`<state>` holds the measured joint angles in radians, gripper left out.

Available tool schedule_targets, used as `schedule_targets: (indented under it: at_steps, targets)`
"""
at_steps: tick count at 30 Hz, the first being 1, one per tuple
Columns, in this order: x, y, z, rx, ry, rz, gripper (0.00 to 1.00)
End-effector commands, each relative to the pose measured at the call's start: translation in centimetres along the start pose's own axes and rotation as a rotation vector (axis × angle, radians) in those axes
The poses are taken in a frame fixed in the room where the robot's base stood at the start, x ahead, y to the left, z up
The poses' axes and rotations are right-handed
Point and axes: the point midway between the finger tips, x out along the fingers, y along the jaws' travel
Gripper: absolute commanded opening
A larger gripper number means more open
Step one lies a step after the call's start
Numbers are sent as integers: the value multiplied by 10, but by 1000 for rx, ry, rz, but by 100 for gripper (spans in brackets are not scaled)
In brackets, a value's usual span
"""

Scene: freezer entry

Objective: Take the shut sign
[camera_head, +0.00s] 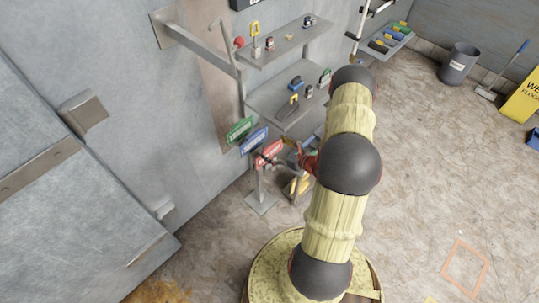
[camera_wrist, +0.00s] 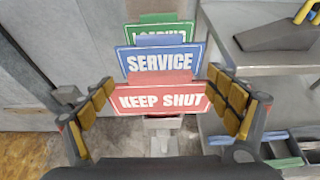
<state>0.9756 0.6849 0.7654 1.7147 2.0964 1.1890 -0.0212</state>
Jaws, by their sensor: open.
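The shut sign (camera_wrist: 158,100) is a red plate reading "KEEP SHUT", the nearest of several signs in a row on a stand. It also shows in the head view (camera_head: 268,154). Behind it are a blue "SERVICE" sign (camera_wrist: 160,61) and a green sign (camera_wrist: 165,33), whose lettering is partly hidden. My gripper (camera_wrist: 162,106) is open, with its yellow-padded fingers on the left and right of the red sign. I cannot tell whether either finger touches it. In the head view my arm partly hides the gripper.
A grey shelf rack (camera_head: 290,105) with small tools and locks stands just behind the signs. In the wrist view, a shelf (camera_wrist: 262,56) is close to the right finger. A large metal door (camera_head: 70,180) is on the left. Open floor (camera_head: 430,190) lies to the right.

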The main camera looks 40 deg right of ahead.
Motion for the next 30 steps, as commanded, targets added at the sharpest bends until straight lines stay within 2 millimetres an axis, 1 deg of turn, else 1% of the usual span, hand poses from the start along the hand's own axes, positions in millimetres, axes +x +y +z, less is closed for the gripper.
schedule_targets:
  at_steps: [1, 3, 10, 30]
  targets:
    - [5, 0, -1, -1, 0, 2, 89]
    - [8, 0, 0, -1, 0, 1, 89]
    - [8, 0, 1, -1, -1, 0, 89]
    - [7, 0, 1, -1, -1, 0, 51]
